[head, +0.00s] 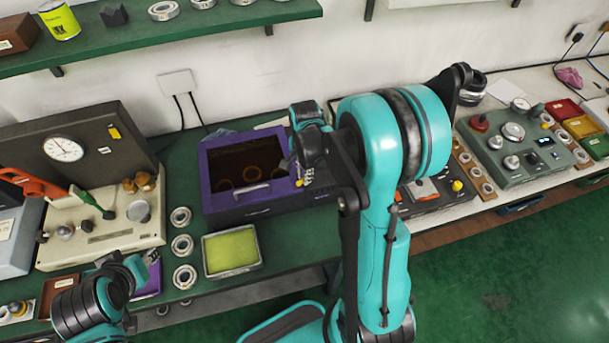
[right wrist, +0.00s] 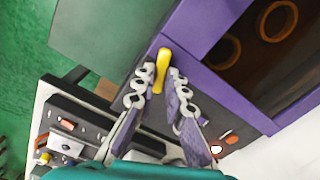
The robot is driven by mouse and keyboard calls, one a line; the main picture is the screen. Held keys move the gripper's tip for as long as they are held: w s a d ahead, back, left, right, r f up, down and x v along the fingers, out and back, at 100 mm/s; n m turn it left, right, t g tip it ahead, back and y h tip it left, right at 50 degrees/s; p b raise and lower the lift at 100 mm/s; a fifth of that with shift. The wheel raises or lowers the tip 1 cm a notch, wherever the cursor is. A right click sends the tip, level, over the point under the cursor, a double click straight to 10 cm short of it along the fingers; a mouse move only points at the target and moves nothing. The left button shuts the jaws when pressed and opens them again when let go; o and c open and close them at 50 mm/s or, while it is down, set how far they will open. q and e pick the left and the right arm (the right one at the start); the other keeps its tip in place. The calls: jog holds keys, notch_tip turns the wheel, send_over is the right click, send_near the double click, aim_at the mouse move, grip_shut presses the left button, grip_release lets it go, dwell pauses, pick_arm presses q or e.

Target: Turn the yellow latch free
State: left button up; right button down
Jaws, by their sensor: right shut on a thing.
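The yellow latch (right wrist: 161,70) is a small rounded bar at the edge of a purple-framed box (right wrist: 200,32). In the right wrist view my right gripper (right wrist: 160,82) has one finger on each side of the latch and is shut on it. In the head view the box (head: 222,206) stands on the green bench, its dark window showing rings inside. My right gripper (head: 298,176) is at its right front corner, where the arm partly hides it and the latch. My left gripper (head: 142,266) is low at the left, away from the box; its fingers are unclear.
A yellow-green pad in a tray (head: 231,250) lies in front of the box. Several bearing rings (head: 182,245) lie to its left. A cream instrument (head: 115,225) stands further left. A grey-green control panel (head: 520,145) is on the right bench.

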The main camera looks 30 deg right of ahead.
jog(key=n, duration=0.3)
jog(key=n+b, duration=0.1)
jog(key=n, duration=0.2)
jog(key=shift+s+d+n, duration=0.1)
jog(key=shift+s+n, duration=0.1)
jog(key=shift+n, duration=0.1)
jog(key=n+b, duration=0.1)
jog(key=n, duration=0.2)
jog(key=shift+s+d, duration=0.1)
jog(key=shift+d+n, duration=0.1)
jog(key=shift+n, duration=1.7)
jog(key=c, duration=1.6)
grip_release()
jog(key=shift+o, duration=0.2)
notch_tip(320, 180, up, 12)
